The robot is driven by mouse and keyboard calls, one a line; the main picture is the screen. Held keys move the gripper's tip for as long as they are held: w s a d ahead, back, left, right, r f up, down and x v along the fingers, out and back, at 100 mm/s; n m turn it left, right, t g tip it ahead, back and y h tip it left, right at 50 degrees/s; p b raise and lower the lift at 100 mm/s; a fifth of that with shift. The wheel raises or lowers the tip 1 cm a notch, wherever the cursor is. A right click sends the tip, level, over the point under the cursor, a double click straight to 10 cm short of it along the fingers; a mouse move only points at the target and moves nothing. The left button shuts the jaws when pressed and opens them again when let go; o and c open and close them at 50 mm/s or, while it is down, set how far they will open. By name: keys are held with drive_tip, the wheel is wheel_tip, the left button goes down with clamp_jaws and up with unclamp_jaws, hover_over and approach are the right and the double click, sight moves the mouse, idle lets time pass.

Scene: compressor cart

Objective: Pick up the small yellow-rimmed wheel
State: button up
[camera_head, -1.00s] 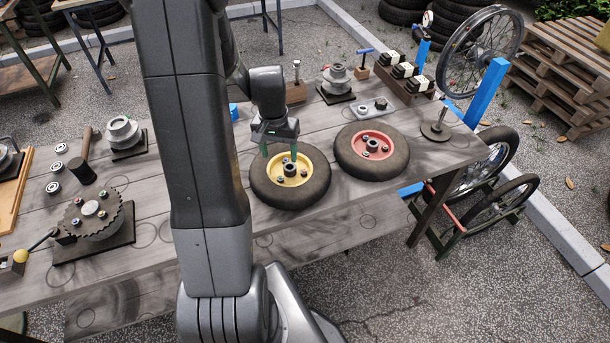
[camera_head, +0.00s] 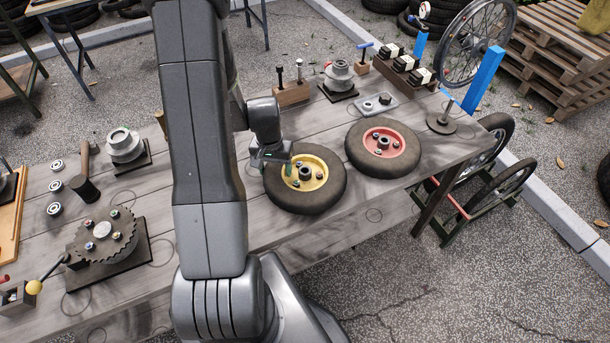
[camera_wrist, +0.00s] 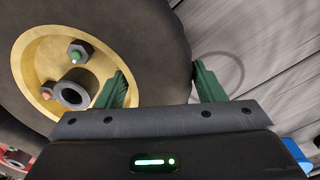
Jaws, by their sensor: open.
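The yellow-rimmed wheel (camera_head: 325,194) lies flat on the grey wooden workbench, with a dark tyre, a hub tube and several nuts. In the wrist view the wheel (camera_wrist: 45,48) fills the upper left. My gripper (camera_head: 280,168) is at the wheel's left side in the head view. In the wrist view its two green fingers (camera_wrist: 165,85) are open. One finger is over the yellow rim and the other is beyond the tyre's outer edge, over the bench, so the tyre wall lies between them. Whether the fingers touch the tyre cannot be told.
A red-rimmed wheel (camera_head: 410,160) lies close by on the right. A wooden block with upright tools (camera_head: 290,92) and a grey plate with fittings (camera_head: 376,106) stand behind. A toothed disc (camera_head: 102,236) and a mallet (camera_head: 84,185) lie left. The bench front is clear.

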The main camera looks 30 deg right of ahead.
drive_tip(key=shift+c, duration=0.2)
drive_tip(key=c, duration=1.1)
clamp_jaws()
drive_tip(key=shift+r, duration=0.2)
